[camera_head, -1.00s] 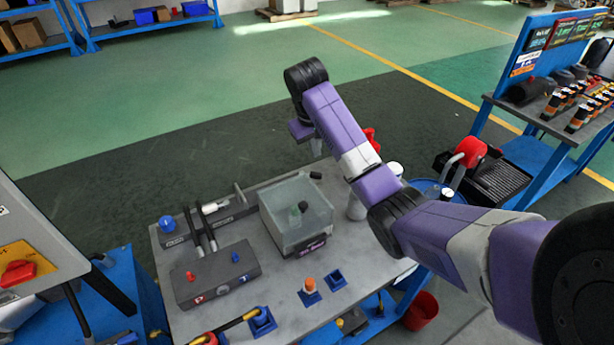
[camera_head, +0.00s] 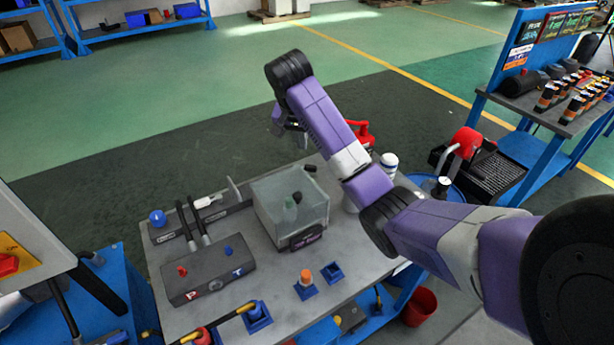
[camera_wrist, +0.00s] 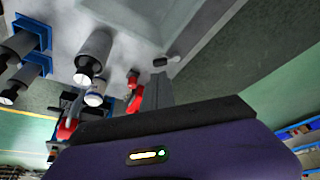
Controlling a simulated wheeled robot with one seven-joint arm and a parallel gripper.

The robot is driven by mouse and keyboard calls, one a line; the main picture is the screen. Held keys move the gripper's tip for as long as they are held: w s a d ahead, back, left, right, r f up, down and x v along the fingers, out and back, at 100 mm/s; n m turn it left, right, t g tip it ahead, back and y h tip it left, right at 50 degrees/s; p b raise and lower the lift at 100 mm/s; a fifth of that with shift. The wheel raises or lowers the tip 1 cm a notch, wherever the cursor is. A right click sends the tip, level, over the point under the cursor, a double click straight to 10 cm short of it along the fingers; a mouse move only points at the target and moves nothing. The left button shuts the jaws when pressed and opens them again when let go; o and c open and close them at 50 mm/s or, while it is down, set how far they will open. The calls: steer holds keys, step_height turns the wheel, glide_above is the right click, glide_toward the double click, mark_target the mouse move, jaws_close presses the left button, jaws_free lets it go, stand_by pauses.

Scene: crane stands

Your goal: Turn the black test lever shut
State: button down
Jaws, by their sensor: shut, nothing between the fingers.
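A small black piece (camera_head: 310,168), which may be the test lever's handle, shows at the far edge of the grey bench, behind the right side of the clear box (camera_head: 318,215). What seems to be the same piece lies just above my finger's end in the wrist view (camera_wrist: 160,62). I cannot tell its angle or whether I touch it. My gripper (camera_head: 290,124) is shut and empty, beyond the bench's far side and partly hidden by my arm. Its grey finger also shows in the wrist view (camera_wrist: 160,84). Two black bars (camera_head: 196,222) rise behind the grey P and T block (camera_head: 208,276).
A white-capped bottle (camera_head: 388,162) and a red object (camera_head: 358,131) stand close to my forearm. An orange-topped part (camera_head: 306,278) sits in a blue holder at the bench front. A blue shelf (camera_head: 540,150) stands at right. Open floor lies beyond the bench.

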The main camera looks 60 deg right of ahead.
mark_target(313, 166)
steer(key=x, duration=1.6)
steer(key=shift+d+f+p, duration=0.1)
steer(key=shift+f+p, duration=0.1)
steer(key=shift+p, duration=0.1)
steer(key=shift+s+d+n+t+p, duration=0.1)
steer(key=shift+d+n+t+p, duration=0.2)
steer(key=shift+n+p, duration=0.3)
steer(key=shift+s+d+n+t+p, duration=0.15)
steer(key=shift+d+n+t+p, duration=0.35)
steer(key=shift+n, duration=0.7)
steer(key=d+n, duration=0.1)
steer(key=n, duration=0.1)
steer(key=d+n+y, duration=0.1)
steer(key=shift+n+t, duration=0.4)
steer(key=shift+w+d+y+b, duration=0.1)
steer(key=shift+w+y+b, duration=0.1)
steer(key=shift+y+b, duration=0.1)
steer(key=shift+d, duration=0.2)
steer(key=shift+w+d, duration=0.1)
steer(key=shift+r, duration=0.1)
